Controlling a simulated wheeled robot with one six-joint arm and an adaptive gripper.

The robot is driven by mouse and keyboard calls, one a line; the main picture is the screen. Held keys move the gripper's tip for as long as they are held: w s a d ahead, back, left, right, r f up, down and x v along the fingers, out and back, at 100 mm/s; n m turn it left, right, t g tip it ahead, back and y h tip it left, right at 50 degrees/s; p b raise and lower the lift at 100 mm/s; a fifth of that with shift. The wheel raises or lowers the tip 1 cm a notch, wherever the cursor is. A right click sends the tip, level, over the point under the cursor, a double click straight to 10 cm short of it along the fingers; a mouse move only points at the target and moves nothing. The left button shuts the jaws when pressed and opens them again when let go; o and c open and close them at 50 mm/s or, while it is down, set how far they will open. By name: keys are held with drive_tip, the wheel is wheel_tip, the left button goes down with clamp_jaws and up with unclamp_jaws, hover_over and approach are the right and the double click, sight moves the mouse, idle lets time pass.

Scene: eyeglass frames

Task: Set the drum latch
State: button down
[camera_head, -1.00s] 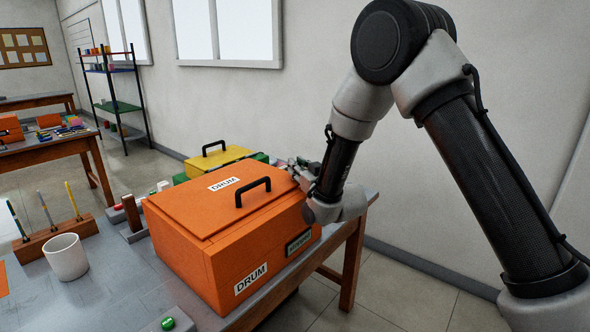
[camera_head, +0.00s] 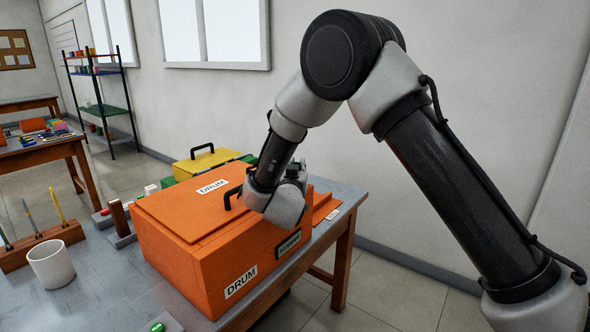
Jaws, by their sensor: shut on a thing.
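The orange drum box (camera_head: 190,262) stands on the grey table with its lid (camera_head: 180,210) down. Labels on lid and front read DRUM. A black lid handle (camera_head: 230,198) is partly hidden behind my wrist. My gripper (camera_head: 297,171) shows only in part, above the right part of the box. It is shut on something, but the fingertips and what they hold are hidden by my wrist. I cannot make out the latch.
A flat orange piece with a label (camera_head: 326,206) lies right of the box by the table's edge. A yellow case (camera_head: 205,162) stands behind. A white mug (camera_head: 50,265), a wooden tool holder (camera_head: 42,247) and a green button (camera_head: 158,327) are left and in front.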

idle(0.4)
drive_tip(key=c, duration=1.4)
unclamp_jaws()
drive_tip(key=shift+o, duration=0.2)
drive_tip(key=s+a, duration=0.1)
drive_tip(key=s, duration=1.1)
drive_tip(key=shift+a, duration=0.35)
